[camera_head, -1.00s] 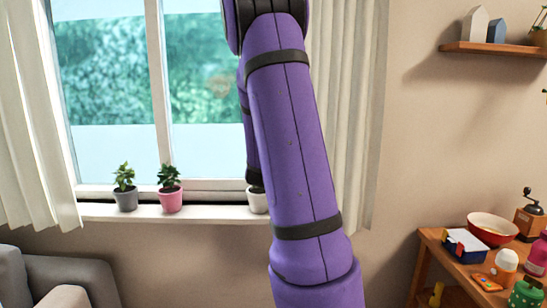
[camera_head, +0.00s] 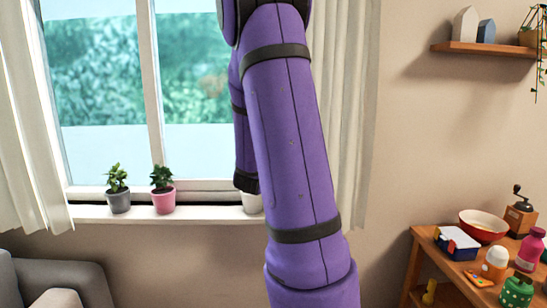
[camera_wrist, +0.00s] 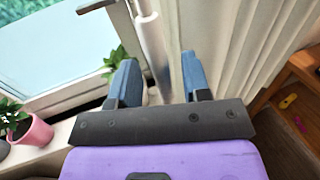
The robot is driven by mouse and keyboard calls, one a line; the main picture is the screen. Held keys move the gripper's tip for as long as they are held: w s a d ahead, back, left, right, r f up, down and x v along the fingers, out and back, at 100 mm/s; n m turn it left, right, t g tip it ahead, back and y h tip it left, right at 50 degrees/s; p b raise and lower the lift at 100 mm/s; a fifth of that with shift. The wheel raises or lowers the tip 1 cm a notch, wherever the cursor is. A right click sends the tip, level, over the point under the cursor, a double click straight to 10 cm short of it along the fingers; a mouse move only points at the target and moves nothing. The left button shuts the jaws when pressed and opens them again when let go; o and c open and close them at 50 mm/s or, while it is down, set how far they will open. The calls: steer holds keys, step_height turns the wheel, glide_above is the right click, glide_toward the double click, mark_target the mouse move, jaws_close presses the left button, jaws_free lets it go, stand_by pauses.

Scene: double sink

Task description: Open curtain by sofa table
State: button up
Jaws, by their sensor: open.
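The right white curtain (camera_head: 352,120) hangs beside the window near the wooden sofa table (camera_head: 455,268), partly hidden by my purple arm in the head view. The left white curtain (camera_head: 24,130) hangs at the far left. In the wrist view my gripper (camera_wrist: 160,78) is open with two blue-grey fingers apart. The right curtain's folds (camera_wrist: 230,50) fill the area beyond and to the right of the fingers. A pale upright pole-like part (camera_wrist: 153,45) shows between the fingers. I cannot tell whether anything touches it. The fingers are not visible in the head view.
A grey pot (camera_head: 118,201), a pink pot (camera_head: 163,201) and a white pot (camera_head: 251,203) stand on the windowsill (camera_head: 90,213). A grey sofa (camera_head: 60,278) is at lower left. The table holds a bowl (camera_head: 483,227) and several toys. A shelf (camera_head: 485,48) is on the right wall.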

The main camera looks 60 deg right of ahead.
steer(key=v, duration=0.7)
steer(key=shift+a, duration=0.25)
steer(key=shift+s, duration=0.1)
steer(key=s+a+r+m+g+y, duration=0.1)
steer(key=s+a+m+g+y, duration=0.5)
steer(key=s+a+m, duration=0.6)
steer(key=a+r+m+t+y, duration=0.2)
steer(key=a+m+t+y, duration=0.1)
steer(key=a, duration=0.7)
steer(key=s+a+r+m+t+y, duration=0.1)
steer(key=a+r+m+t+y, duration=0.1)
steer(key=a+m+y, duration=0.4)
steer(key=a+y, duration=0.2)
steer(key=a, duration=0.2)
steer(key=shift+a+m+t, duration=0.3)
steer(key=shift+a+t, duration=0.1)
